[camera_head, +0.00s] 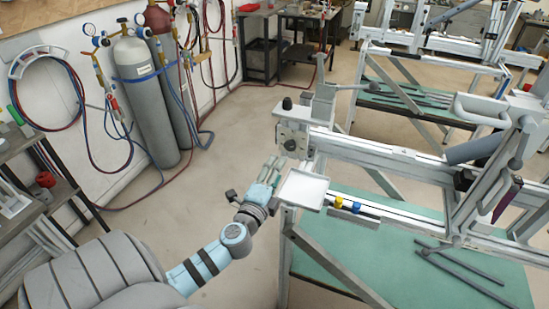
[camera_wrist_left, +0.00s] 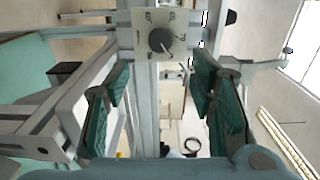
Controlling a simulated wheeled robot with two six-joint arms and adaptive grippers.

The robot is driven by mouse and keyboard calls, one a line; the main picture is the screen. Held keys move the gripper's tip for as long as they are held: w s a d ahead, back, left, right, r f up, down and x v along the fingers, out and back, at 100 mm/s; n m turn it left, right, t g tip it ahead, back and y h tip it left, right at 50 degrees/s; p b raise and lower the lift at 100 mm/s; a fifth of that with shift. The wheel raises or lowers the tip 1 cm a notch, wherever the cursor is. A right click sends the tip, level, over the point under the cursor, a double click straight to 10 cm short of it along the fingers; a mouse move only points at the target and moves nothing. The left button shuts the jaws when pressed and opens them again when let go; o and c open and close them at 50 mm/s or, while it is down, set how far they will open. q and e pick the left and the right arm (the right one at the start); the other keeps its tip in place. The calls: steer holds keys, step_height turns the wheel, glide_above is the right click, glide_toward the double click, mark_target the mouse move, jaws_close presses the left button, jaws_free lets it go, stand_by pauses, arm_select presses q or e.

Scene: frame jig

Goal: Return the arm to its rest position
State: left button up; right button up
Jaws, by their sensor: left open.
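My left arm reaches forward from the lower left in the head view, and its gripper (camera_head: 270,172) is beside the near end of the frame jig (camera_head: 375,156). In the left wrist view the two green-padded fingers (camera_wrist_left: 160,105) stand wide apart with nothing between them. Beyond them is the jig's dial plate (camera_wrist_left: 160,38) with a dark knob, apart from the fingers. The dial block also shows in the head view (camera_head: 292,137). My right gripper is not in view.
Gas cylinders (camera_head: 146,98) and hoses stand at the left wall. A shelf (camera_head: 40,190) is at the far left. Open floor (camera_head: 215,165) lies between.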

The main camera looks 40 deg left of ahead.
arm_select(q)
steer(key=shift+s+d, duration=0.2)
steer(key=shift+s, duration=0.35)
steer(key=shift+s, duration=0.1)
